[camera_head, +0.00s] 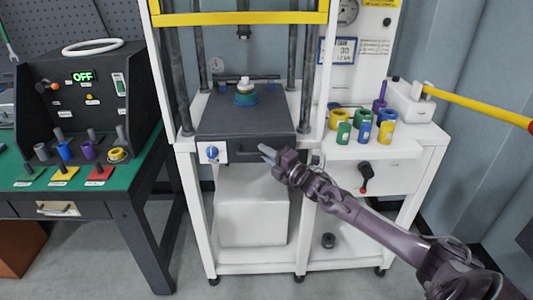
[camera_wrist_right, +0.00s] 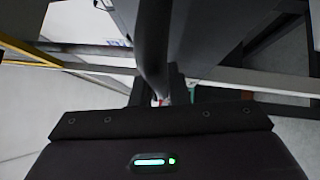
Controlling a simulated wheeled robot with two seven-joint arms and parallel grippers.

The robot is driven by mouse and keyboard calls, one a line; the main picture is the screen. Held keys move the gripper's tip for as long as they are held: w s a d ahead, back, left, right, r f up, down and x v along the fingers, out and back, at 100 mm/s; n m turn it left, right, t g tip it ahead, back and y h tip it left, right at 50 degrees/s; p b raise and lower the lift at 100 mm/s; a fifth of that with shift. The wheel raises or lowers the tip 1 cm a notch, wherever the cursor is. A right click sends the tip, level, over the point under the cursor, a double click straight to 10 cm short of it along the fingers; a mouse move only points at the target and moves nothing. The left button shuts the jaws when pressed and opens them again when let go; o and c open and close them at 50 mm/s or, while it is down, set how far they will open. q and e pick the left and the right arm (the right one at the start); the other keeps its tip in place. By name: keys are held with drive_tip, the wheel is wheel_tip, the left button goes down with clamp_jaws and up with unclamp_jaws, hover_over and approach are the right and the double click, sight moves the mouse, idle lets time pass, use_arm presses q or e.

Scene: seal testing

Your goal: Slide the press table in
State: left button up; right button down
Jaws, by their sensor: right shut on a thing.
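The press table (camera_head: 222,124) is a dark grey slab between the posts of the white press frame. A small teal and white stacked part (camera_head: 245,95) stands on it, towards the back. Its pale front panel carries a blue knob (camera_head: 212,152) and a dark handle (camera_head: 242,155). My right gripper (camera_head: 266,153) reaches in from the lower right and is shut on the handle at the table's front. The right wrist view shows a dark curved piece close up, and the grip itself is not clear there. My left gripper is not in view.
Several coloured rings and cylinders (camera_head: 364,132) stand on the white side shelf (camera_head: 405,150) at the right. A yellow lever (camera_head: 480,106) sticks out above it. A dark test unit (camera_head: 85,95) stands on a green bench at the left. The floor in front is clear.

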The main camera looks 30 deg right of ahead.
drive_tip(key=shift+d+r, duration=0.2)
drive_tip(key=c, duration=1.8)
unclamp_jaws()
drive_tip(key=o, duration=0.4)
drive_tip(key=shift+w+f, duration=0.2)
drive_tip(key=shift+w, duration=0.05)
drive_tip(key=shift+s, duration=0.15)
drive_tip(key=shift+v, duration=3.8)
